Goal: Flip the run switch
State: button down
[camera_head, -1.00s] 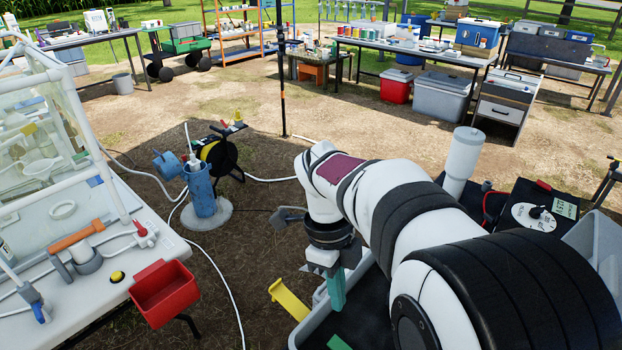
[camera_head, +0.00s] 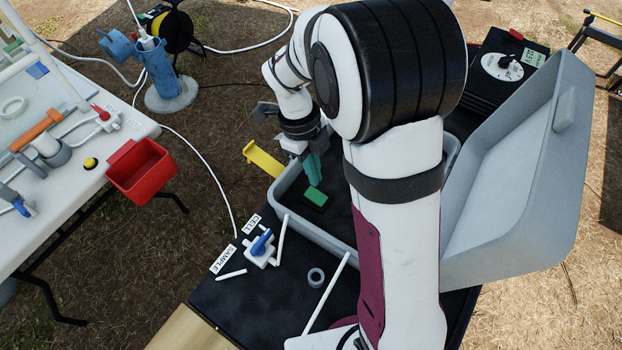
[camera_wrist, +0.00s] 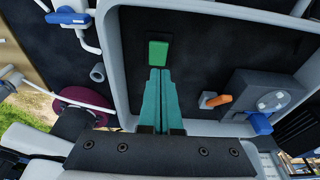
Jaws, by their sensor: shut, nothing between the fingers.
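A green rocker (camera_head: 316,197) on a black base, apparently the run switch, lies on the dark floor of a grey open case (camera_head: 289,207). It also shows in the wrist view (camera_wrist: 158,53), upper middle. My gripper (camera_head: 315,183) points down into the case with its teal fingers together and nothing between them. In the wrist view the fingertips (camera_wrist: 159,71) end right at the rocker's near edge. I cannot tell whether they touch it. No lettering is readable on the switch.
An orange lever (camera_wrist: 218,100) and a grey unit with a dial (camera_wrist: 262,95) sit right of the fingers. The case walls surround my gripper; its raised lid (camera_head: 530,170) stands at right. A blue-handled valve (camera_head: 262,243) and a yellow bracket (camera_head: 262,159) are outside the case.

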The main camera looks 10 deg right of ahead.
aim_at(313, 192)
jog(key=shift+w+a+f, duration=0.1)
jog(key=shift+a+f, duration=0.05)
jog(key=shift+f, duration=0.95)
jog(key=shift+w+a+f, duration=0.1)
jog(key=shift+f, duration=0.95)
jog(key=shift+w+a+f+g+h, duration=0.1)
jog(key=shift+w+f+g+h, duration=0.05)
jog(key=shift+f+g+h, duration=0.25)
jog(key=shift+s+d+r, duration=0.3)
jog(key=shift+s+d, duration=0.25)
jog(key=shift+r, duration=0.1)
jog(key=w+a+v, duration=0.1)
jog(key=v, duration=1.2)
jog(key=shift+w+a, duration=0.4)
